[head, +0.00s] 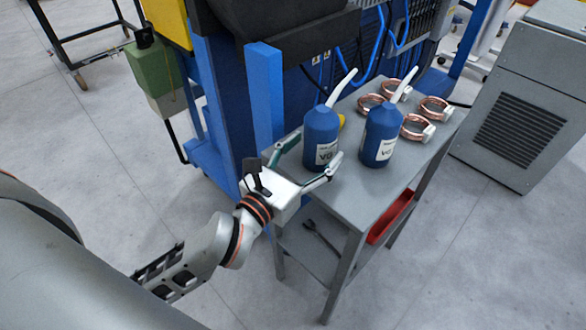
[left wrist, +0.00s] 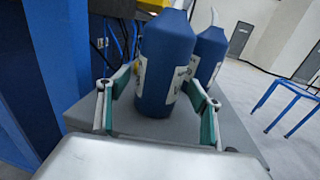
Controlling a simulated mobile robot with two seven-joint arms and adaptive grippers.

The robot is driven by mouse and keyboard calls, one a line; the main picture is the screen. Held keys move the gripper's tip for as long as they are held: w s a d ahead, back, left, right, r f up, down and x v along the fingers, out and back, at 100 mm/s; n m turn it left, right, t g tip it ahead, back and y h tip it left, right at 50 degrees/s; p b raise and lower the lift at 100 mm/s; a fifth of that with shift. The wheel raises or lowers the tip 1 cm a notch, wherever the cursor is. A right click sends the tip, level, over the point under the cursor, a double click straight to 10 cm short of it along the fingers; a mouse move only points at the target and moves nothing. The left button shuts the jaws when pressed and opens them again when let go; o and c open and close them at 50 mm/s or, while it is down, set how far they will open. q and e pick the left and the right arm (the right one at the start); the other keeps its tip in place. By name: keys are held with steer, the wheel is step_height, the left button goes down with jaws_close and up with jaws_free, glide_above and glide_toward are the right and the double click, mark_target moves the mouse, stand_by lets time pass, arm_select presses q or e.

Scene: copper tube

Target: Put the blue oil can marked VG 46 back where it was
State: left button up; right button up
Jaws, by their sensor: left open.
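Two blue oil cans with white spouts stand upright on a small grey table (head: 365,208). The left can (head: 321,132) has a label reading "VG", its number too small to read. The right can (head: 379,135) has a label that I cannot read fully. My left gripper (head: 312,158) is open at the table's left edge, its fingers on either side of the left can's lower part. In the left wrist view the nearer can (left wrist: 166,65) stands between the open fingers, with the other can (left wrist: 208,55) behind it to the right. My right gripper is not in view.
Several copper coils (head: 416,127) lie on the table behind the cans. A blue post (head: 264,95) stands close to the left of my gripper. A red tray (head: 392,217) is on the lower shelf. A grey vented cabinet (head: 525,115) stands at the right.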

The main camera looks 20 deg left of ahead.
arm_select(q)
steer(key=s+a+m+t, duration=0.2)
steer(key=s+m, duration=0.7)
steer(key=s, duration=0.1)
steer(key=d+f+m+h, duration=0.1)
steer(key=f+m, duration=0.1)
steer(key=m, duration=0.2)
steer(key=s+d+f+m+g+h, duration=0.1)
steer(key=f+m, duration=0.1)
steer(key=m, duration=0.2)
steer(key=d+f+m+g+h, duration=0.1)
steer(key=f+m, duration=0.1)
steer(key=m, duration=0.1)
steer(key=shift+s+d+m, duration=0.1)
steer(key=shift+s+m, duration=0.15)
steer(key=shift+m, duration=0.15)
steer(key=s+a+f+m+g+y, duration=0.1)
steer(key=s+a+f+m+g, duration=0.1)
steer(key=f+m, duration=0.4)
steer(key=s+a+f+m+g+y, duration=0.1)
steer(key=s+f+m+g, duration=0.1)
steer(key=f+m, duration=0.4)
steer(key=s+a+f+m+g+y, duration=0.2)
steer(key=s+f+m+g, duration=0.1)
steer(key=f, duration=0.9)
steer(key=s+m, duration=0.1)
steer(key=m, duration=0.1)
steer(key=shift+s+a+f+m, duration=0.15)
steer(key=shift+a+f+m, duration=0.15)
steer(key=shift+f+m, duration=0.1)
